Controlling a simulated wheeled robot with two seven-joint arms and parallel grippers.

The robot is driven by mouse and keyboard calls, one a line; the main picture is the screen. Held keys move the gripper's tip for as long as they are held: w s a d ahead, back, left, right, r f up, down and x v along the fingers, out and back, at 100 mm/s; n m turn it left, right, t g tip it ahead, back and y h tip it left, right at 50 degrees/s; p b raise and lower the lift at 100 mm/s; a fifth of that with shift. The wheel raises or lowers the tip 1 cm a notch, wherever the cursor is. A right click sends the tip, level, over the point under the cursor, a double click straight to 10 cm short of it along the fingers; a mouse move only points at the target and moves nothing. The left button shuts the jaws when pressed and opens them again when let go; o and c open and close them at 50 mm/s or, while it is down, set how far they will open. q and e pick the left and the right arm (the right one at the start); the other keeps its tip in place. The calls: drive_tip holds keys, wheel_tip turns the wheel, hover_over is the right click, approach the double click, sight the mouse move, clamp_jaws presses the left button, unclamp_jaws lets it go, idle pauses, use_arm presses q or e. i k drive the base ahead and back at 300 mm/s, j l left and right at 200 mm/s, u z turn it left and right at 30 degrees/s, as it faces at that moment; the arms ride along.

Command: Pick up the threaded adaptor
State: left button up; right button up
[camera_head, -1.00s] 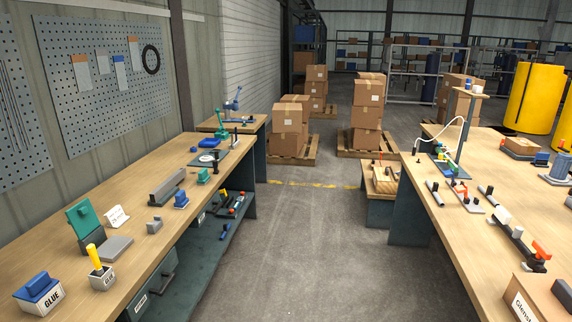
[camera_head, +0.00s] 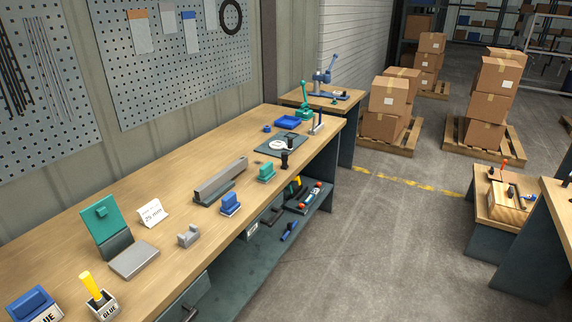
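Neither of my grippers is in view. I cannot tell for sure which item is the threaded adaptor. A small grey fitting-like piece (camera_head: 188,236) lies on the left workbench (camera_head: 160,208), in front of a blue block (camera_head: 230,204). Small dark upright parts (camera_head: 284,160) stand farther along this bench, near a dark plate with a white disc (camera_head: 278,145). These are too small to identify.
The aisle floor (camera_head: 378,245) is clear. Boxes on pallets (camera_head: 484,135) stand behind.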

sight(284, 155)
drive_tip(key=i+u, duration=0.1)
drive_tip(key=u, duration=0.35)
drive_tip(key=i+l+u, duration=0.4)
drive_tip(key=l, duration=0.25)
drive_tip(key=i+l+u, duration=0.2)
drive_tip(key=l, duration=0.15)
drive_tip(key=i+l+u, duration=0.25)
drive_tip(key=l, duration=0.15)
drive_tip(key=k, duration=0.1)
